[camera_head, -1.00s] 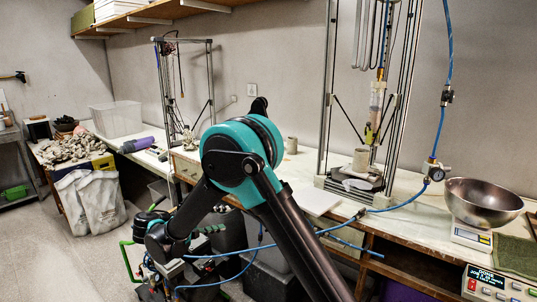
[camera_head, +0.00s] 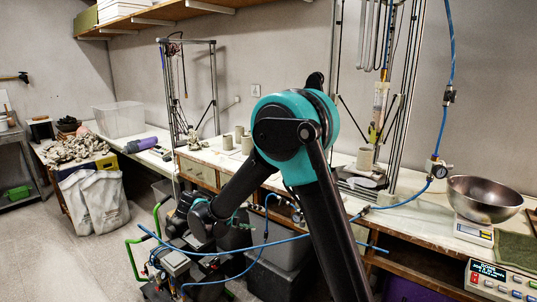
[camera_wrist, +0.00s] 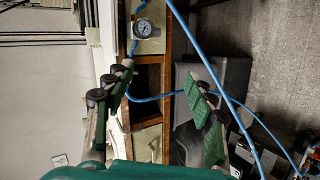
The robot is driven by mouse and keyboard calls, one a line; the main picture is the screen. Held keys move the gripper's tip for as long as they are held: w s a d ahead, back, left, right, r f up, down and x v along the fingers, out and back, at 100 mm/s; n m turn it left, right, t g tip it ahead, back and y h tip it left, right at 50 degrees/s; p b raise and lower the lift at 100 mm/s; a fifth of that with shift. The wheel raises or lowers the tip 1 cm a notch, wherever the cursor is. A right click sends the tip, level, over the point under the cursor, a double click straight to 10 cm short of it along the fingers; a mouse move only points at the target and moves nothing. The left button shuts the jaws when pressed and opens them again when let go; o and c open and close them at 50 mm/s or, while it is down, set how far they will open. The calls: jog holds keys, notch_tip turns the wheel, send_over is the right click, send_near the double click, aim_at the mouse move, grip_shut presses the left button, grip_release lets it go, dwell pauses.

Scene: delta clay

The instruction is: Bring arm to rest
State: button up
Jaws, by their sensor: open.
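My arm's teal elbow (camera_head: 295,125) is bent in front of the bench in the head view, with the dark forearm (camera_head: 245,185) sloping down and left from it. My gripper (camera_wrist: 160,73) shows in the wrist view, its two green-padded fingers wide apart with nothing held between them. In the head view the far end of the arm is low, in front of the bench, and the fingers cannot be made out there.
The bench carries several clay cups (camera_head: 247,145), a delta printer frame and a steel bowl (camera_head: 484,198) on a scale. A blue hose (camera_head: 400,203) with a gauge (camera_head: 439,171) runs near my arm. Bags (camera_head: 93,200) stand left; floor (camera_head: 60,265) is open there.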

jog(key=s+d+f+g+y, duration=0.1)
jog(key=s+d+g+y, duration=0.1)
jog(key=d, duration=1)
jog(key=s+d+f+m+y, duration=0.3)
jog(key=s+d, duration=0.3)
jog(key=s, duration=0.3)
jog(key=s+d+f+m+y, duration=0.3)
jog(key=s+d, duration=0.3)
jog(key=s, duration=0.4)
jog(key=shift+d+f+g+y, duration=0.25)
jog(key=shift+f+g+y, duration=0.05)
jog(key=shift+f+y, duration=0.55)
